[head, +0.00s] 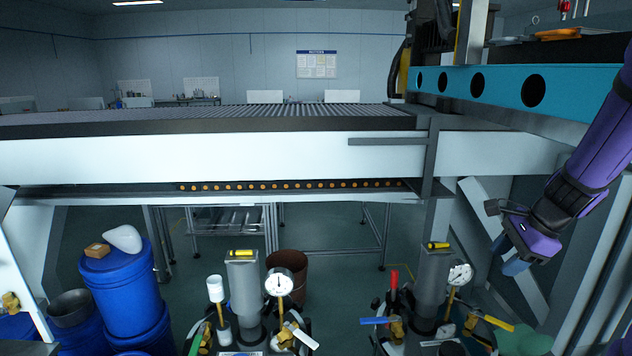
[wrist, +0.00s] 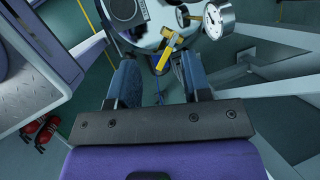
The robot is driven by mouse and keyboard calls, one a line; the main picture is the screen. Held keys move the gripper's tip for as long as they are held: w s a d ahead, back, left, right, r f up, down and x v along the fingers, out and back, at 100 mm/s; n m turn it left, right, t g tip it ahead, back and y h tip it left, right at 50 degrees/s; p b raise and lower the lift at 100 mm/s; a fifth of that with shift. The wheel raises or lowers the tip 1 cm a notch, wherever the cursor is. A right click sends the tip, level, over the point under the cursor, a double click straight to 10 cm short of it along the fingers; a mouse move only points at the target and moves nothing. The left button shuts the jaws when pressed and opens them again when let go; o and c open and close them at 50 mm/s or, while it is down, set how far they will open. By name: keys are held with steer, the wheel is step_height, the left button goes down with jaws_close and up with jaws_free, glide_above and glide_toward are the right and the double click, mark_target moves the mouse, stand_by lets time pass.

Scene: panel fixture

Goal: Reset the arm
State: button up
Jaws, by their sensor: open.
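My gripper (head: 513,256) is at the right of the head view, at the end of my purple arm, beside the slanted white leg of the machine frame. In the wrist view my gripper (wrist: 160,80) shows two blue fingers spread apart with nothing between them. Beyond the fingers is a tank top with a yellow valve handle (wrist: 175,48) and a pressure gauge (wrist: 217,18). These appear apart from the fingers, though the exact distance cannot be told.
A wide white machine bed (head: 200,158) spans the head view, with a teal gantry beam (head: 500,88) above right. Two gauge-topped tanks stand below; one gauge (head: 279,283) is near centre. Blue barrels (head: 125,285) stand at left. Red objects (wrist: 40,130) lie at left in the wrist view.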

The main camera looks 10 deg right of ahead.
steer(key=s+a+r+n+t+h, duration=0.1)
steer(key=s+a+r+n+h, duration=0.2)
steer(key=s+a+r+n, duration=1.1)
steer(key=a+r+n, duration=0.2)
steer(key=a+n, duration=0.1)
steer(key=n, duration=0.3)
steer(key=shift+s+a+t, duration=0.3)
steer(key=shift+s+a, duration=0.05)
steer(key=shift+s, duration=0.05)
